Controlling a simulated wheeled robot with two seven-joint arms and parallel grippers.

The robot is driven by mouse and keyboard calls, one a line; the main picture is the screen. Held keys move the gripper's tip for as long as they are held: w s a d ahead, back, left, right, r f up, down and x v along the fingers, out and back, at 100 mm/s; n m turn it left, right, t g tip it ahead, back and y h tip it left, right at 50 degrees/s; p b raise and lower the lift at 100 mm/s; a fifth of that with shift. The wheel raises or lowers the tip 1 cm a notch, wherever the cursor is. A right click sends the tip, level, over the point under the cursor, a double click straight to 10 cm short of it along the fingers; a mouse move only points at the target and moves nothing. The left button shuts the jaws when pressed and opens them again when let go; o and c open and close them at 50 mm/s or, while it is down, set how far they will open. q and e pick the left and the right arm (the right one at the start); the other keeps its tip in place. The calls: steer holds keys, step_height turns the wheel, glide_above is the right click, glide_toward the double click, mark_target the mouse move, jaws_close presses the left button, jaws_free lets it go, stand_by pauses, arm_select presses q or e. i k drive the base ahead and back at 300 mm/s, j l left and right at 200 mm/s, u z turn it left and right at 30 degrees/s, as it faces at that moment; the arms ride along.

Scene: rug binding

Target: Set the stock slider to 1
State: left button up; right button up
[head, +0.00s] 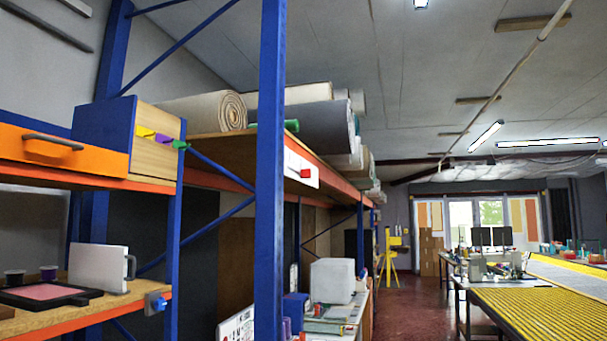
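A white plate (313,177) with a red block (296,163) on it is fixed at the edge of the upper rack shelf, right of the blue post. It looks like a slider, but I cannot read any marks on it or tell its setting. A row of yellow, purple and green tabs (161,139) sits on the wooden side of a box on the left rack. A small blue fitting (156,303) is on the lower left shelf edge. Neither of my grippers is in view.
A blue post (270,180) stands close in front. The left rack holds an orange drawer (60,150) and a white box (99,268). Rolled rugs (210,110) lie on the upper shelf. A yellow slatted table (545,312) is at right; red floor (412,312) is open between.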

mark_target(305, 173)
steer(key=i+l, duration=0.15)
steer(key=i, duration=0.4)
steer(key=i+l, duration=0.1)
steer(key=i, duration=0.4)
